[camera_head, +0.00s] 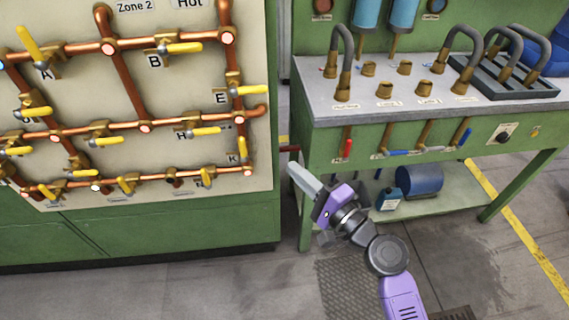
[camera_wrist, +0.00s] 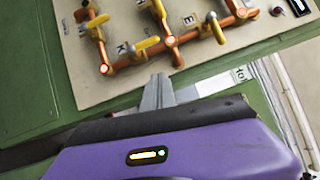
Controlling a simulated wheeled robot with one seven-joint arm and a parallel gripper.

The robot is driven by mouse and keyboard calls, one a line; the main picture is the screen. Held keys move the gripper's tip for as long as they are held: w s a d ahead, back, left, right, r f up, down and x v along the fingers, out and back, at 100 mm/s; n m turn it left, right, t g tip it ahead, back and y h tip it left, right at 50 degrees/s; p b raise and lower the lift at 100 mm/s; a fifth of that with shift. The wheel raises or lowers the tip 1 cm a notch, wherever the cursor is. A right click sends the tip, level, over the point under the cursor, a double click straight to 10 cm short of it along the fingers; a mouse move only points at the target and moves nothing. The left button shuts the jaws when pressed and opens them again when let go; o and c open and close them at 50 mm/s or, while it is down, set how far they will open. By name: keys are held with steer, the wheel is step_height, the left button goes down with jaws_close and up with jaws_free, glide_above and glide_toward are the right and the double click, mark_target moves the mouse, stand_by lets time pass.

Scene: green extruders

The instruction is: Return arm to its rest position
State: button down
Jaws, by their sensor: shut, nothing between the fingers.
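My purple arm with its grey gripper (camera_head: 301,178) reaches up from the lower right in the head view. The gripper lies between the green cabinet on the left and the green bench on the right. Its fingers point up and left and are closed together with nothing between them. In the wrist view the closed grey fingers (camera_wrist: 158,85) show in the middle, beyond the purple gripper body. They appear in front of the lower edge of the valve panel (camera_wrist: 210,57). In the head view I see no contact between the gripper and the panel or bench.
The cabinet's panel (camera_head: 70,85) carries copper pipes and several yellow-handled valves. The bench (camera_head: 380,106) holds hooked grey hoses, brass fittings and a dark rack (camera_head: 533,88). A blue cylinder (camera_head: 420,180) and a blue can (camera_head: 389,199) sit on its lower shelf. Floor is open in front.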

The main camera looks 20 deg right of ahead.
steer(key=shift+s+d, duration=0.2)
steer(key=shift+s, duration=0.45)
steer(key=s+d+f+n+h, duration=0.2)
steer(key=s+d+n+h, duration=0.2)
steer(key=s+n+h, duration=0.4)
steer(key=s+a+n+g+y, duration=0.1)
steer(key=s+a+n, duration=0.1)
steer(key=s, duration=0.6)
steer(key=s+a+n+g+y, duration=0.1)
steer(key=s+a+n, duration=0.1)
steer(key=s, duration=0.7)
steer(key=s+a+n+g+y, duration=0.1)
steer(key=s+n, duration=0.3)
steer(key=s, duration=0.5)
steer(key=shift+s+a+n+g, duration=0.15)
steer(key=shift+a+n+g, duration=0.15)
steer(key=shift+a, duration=0.45)
